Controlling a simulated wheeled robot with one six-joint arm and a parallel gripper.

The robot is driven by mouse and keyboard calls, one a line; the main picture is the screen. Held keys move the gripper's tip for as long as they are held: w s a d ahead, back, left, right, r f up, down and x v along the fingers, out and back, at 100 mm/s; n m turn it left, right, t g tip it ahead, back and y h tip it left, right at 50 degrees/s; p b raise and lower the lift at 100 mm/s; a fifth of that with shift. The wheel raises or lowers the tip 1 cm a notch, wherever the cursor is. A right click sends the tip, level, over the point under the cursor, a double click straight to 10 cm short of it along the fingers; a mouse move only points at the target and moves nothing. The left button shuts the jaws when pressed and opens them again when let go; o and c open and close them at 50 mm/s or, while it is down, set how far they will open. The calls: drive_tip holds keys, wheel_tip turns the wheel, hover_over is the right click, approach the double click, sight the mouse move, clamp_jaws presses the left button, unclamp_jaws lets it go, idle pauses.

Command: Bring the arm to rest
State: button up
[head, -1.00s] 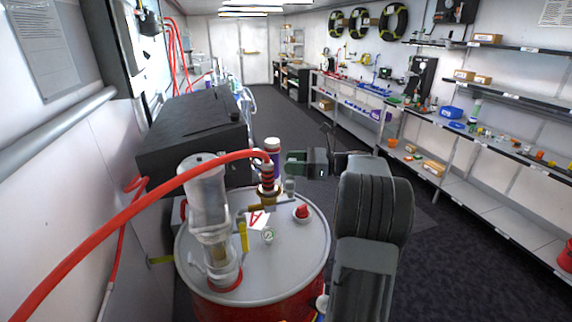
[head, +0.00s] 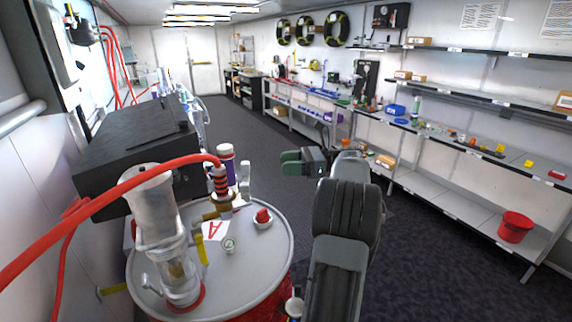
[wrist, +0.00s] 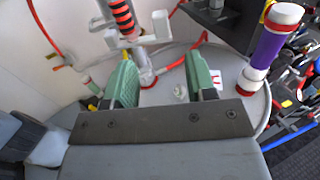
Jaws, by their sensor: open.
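My gripper (head: 291,162) has green fingers and is held out over the floor, just right of the drum (head: 262,284) and above its lid level. In the wrist view my gripper (wrist: 158,84) shows its two green fingers spread apart with nothing between them. My dark arm reaches up from the bottom of the head view. The red-and-black hose coupling (head: 220,182) stands on the drum's fittings, apart from my gripper. A white and purple cylinder (wrist: 273,45) stands to the right of the fingers in the wrist view.
A clear cylinder (head: 158,222) and a red hose (head: 95,208) stand over the drum lid. A black box (head: 140,140) is behind it at left. Shelves (head: 470,150) line the right wall, with a red bucket (head: 515,227). The aisle floor (head: 262,135) is clear.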

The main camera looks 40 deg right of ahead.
idle(0.4)
drive_tip(key=s+a+f+n+g+h, duration=0.1)
drive_tip(key=a+f+n+g+h, duration=0.2)
drive_tip(key=f, duration=0.4)
drive_tip(key=s+a+f+n+g+h, duration=0.1)
drive_tip(key=a+f+n+g+h, duration=0.2)
drive_tip(key=f, duration=0.4)
drive_tip(key=s+a+n+h, duration=0.4)
drive_tip(key=s+a+n, duration=0.1)
drive_tip(key=a+n, duration=0.4)
drive_tip(key=s+a+n+h, duration=0.4)
drive_tip(key=a+n, duration=0.6)
drive_tip(key=a, duration=0.4)
drive_tip(key=shift+s+a+r, duration=0.25)
drive_tip(key=shift+s+r, duration=0.2)
drive_tip(key=shift+s, duration=0.1)
